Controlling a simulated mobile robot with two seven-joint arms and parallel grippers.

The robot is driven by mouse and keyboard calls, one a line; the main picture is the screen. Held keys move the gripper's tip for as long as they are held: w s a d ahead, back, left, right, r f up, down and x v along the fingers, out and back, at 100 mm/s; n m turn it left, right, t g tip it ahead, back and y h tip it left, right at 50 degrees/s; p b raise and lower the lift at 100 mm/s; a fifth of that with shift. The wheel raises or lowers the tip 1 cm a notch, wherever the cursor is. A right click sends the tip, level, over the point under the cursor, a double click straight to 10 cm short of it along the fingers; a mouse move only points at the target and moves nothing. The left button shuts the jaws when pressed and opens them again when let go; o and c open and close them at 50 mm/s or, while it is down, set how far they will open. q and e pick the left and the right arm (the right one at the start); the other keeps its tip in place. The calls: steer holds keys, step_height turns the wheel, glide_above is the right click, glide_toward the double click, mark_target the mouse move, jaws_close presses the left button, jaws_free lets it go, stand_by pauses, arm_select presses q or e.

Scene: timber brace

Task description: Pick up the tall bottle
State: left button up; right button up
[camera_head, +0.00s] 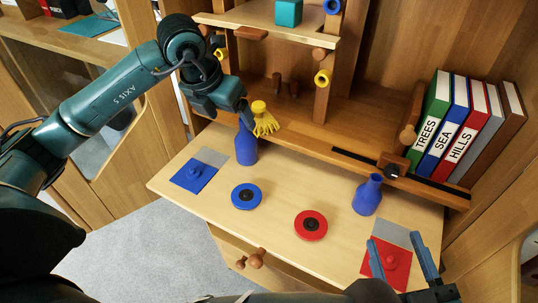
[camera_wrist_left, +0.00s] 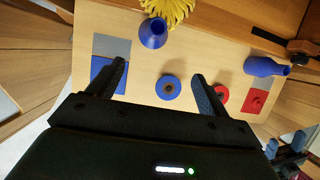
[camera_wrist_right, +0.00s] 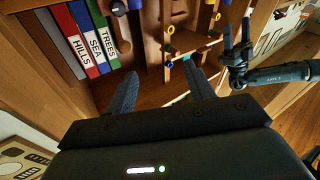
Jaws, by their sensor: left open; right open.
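A tall blue bottle (camera_head: 246,148) stands upright on the light wooden desk, near the shelf edge. My left gripper (camera_head: 240,110) is above it, and the arm partly covers the neck. In the left wrist view the bottle (camera_wrist_left: 153,36) lies ahead of the open, empty fingers (camera_wrist_left: 162,78), not between them. A second blue bottle (camera_head: 368,196), which looks shorter, stands on the right of the desk. It also shows in the left wrist view (camera_wrist_left: 266,67). My right gripper (camera_head: 396,243) is open and empty over the red square, right of the shorter bottle.
A yellow brush-like thing (camera_head: 264,120) is close behind the tall bottle. A blue disc (camera_head: 247,196) and a red disc (camera_head: 311,225) lie on the desk. Blue (camera_head: 194,175) and red (camera_head: 376,272) squares lie at the sides. Books (camera_head: 459,125) stand on the right shelf.

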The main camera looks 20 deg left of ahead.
mark_target(240, 133)
arm_select(q)
steer(key=shift+y, duration=0.4)
steer(key=x, duration=0.2)
steer(key=b+x, duration=0.1)
steer(key=x, duration=0.1)
steer(key=a+b+x, duration=0.1)
steer(key=x, duration=0.1)
steer(key=shift+w+f, duration=0.2)
steer(key=shift+w, duration=0.3)
steer(key=shift+w+f+b, duration=0.25)
steer(key=shift+f+b, duration=0.05)
steer(key=shift+f, duration=0.25)
steer(key=x, duration=0.1)
steer(key=b+x, duration=0.1)
steer(key=x, duration=0.1)
steer(key=b+x, duration=0.1)
steer(key=shift+w+d+f, duration=0.2)
steer(key=shift+d+f, duration=0.15)
steer(key=shift+w+f, duration=0.1)
steer(key=shift+f, duration=0.1)
steer(key=shift+r, duration=0.1)
steer(key=c, duration=1.2)
arm_select(e)
steer(key=shift+w+a+f+m+t+y, duration=0.1)
steer(key=shift+w+a+m+t+y, duration=0.15)
steer(key=shift+m+y, duration=0.2)
